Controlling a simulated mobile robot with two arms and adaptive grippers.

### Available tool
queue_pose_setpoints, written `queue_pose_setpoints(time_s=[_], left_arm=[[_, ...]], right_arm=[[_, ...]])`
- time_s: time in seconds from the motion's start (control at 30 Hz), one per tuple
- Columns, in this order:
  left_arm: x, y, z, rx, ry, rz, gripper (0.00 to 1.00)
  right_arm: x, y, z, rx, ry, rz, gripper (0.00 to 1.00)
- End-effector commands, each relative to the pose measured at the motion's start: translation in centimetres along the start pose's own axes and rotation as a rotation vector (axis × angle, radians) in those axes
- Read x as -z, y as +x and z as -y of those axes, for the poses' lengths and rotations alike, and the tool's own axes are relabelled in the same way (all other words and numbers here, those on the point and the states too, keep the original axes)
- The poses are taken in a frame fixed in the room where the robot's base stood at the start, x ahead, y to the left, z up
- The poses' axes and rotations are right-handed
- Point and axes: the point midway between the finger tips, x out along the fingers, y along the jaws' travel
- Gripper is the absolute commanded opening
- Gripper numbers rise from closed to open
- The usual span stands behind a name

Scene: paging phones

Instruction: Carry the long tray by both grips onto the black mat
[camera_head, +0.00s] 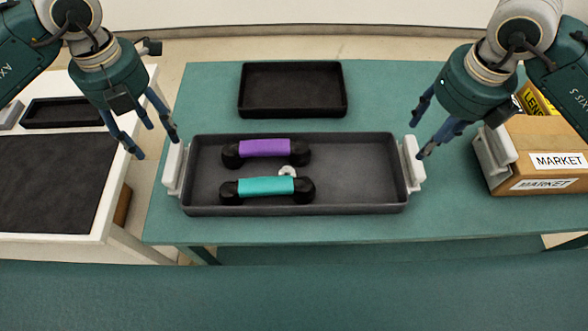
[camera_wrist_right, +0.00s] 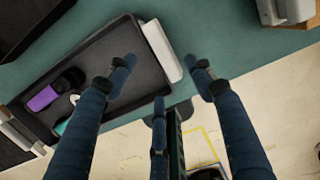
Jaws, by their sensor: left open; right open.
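The long dark grey tray (camera_head: 350,170) lies on the green table with a white grip at each end. A purple-handled phone (camera_head: 265,149) and a teal-handled phone (camera_head: 266,187) lie in its left half, with a small white ring (camera_head: 287,171) between them. My left gripper (camera_head: 156,148) is open by the left grip (camera_head: 174,168). My right gripper (camera_head: 420,139) is open by the right grip (camera_head: 412,163); in the right wrist view this grip (camera_wrist_right: 162,50) shows between its spread fingers. Neither gripper visibly holds anything. The black mat (camera_head: 50,180) lies on the white table at left.
A small black tray (camera_head: 292,90) stands behind the long tray. A cardboard box (camera_head: 535,160) marked MARKET, with a white grip, stands at the right. Another dark tray (camera_head: 65,112) sits behind the mat. A gap separates the two tables. The mat is clear.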

Motion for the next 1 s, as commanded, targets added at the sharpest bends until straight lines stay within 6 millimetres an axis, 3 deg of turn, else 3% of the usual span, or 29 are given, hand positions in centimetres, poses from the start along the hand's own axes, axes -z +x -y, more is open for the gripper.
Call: queue_pose_setpoints(time_s=[0.5, 0.7, 1.0], left_arm=[[0.1, 8.5, 0.0, 0.0, -0.001, -0.003, 0.53], [0.0, 9.9, 0.0, 0.0, 0.0, -0.001, 0.53], [0.0, 10.1, 0.0, 0.0, 0.0, 0.0, 0.53]], right_arm=[[0.1, 8.5, 0.0, 0.0, 0.0, -0.004, 0.53], [0.1, 9.9, 0.0, 0.001, 0.0, -0.002, 0.53], [0.1, 10.1, 0.0, 0.001, -0.001, -0.001, 0.53]])
